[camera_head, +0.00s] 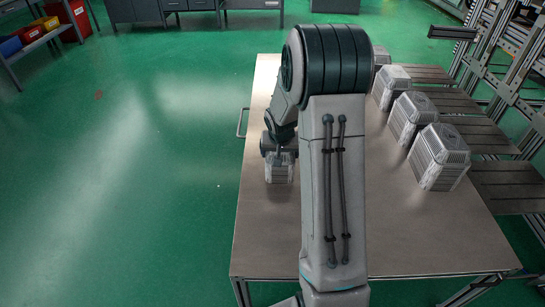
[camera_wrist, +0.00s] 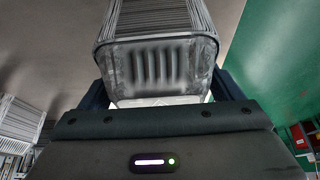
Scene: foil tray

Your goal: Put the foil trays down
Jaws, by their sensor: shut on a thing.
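A stack of foil trays (camera_head: 279,172) is at the left edge of the table, below my gripper (camera_head: 277,154). In the wrist view the same stack (camera_wrist: 157,62) fills the top middle, with the ribbed silver face of a tray towards the camera. The dark fingers of my gripper (camera_wrist: 162,92) are on its left and right sides, shut on it. I cannot tell whether its underside touches the table. My arm hides part of the tabletop beside it.
The brown table (camera_head: 420,235) is bare at its front. Several more foil tray stacks stand along its right side, the nearest (camera_head: 440,157) beside slatted shelves (camera_head: 505,172) on a metal frame. Green floor lies open to the left. A rack with coloured bins (camera_head: 28,34) is far left.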

